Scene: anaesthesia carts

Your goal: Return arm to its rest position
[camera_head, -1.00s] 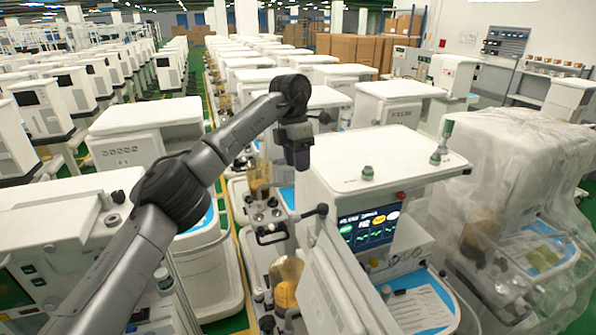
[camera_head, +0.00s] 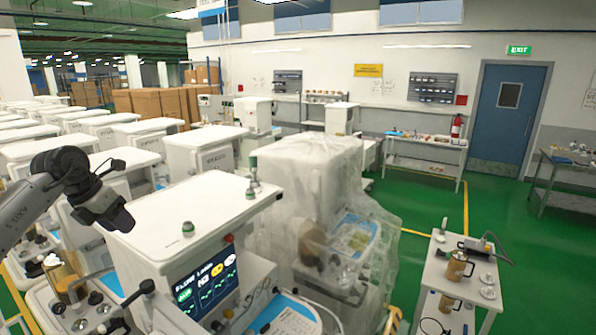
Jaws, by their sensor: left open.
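My left arm comes in from the left edge, dark grey and bent at a black joint. My left gripper (camera_head: 119,218) hangs at its end, pointing down and to the right, open, with nothing seen between its fingers. It shows in front of the left side of a white anaesthesia cart (camera_head: 205,207), above a canister with amber contents (camera_head: 64,278). The gap between gripper and cart is hard to judge. The cart has a lit screen (camera_head: 207,284) and a green-topped fitting (camera_head: 188,229) on its top. My right gripper is out of view.
A plastic-wrapped cart (camera_head: 310,190) stands right of the near cart. A small trolley (camera_head: 436,272) with canisters is at lower right. Rows of white carts fill the left. Green floor (camera_head: 410,205) is clear toward the blue door (camera_head: 508,112).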

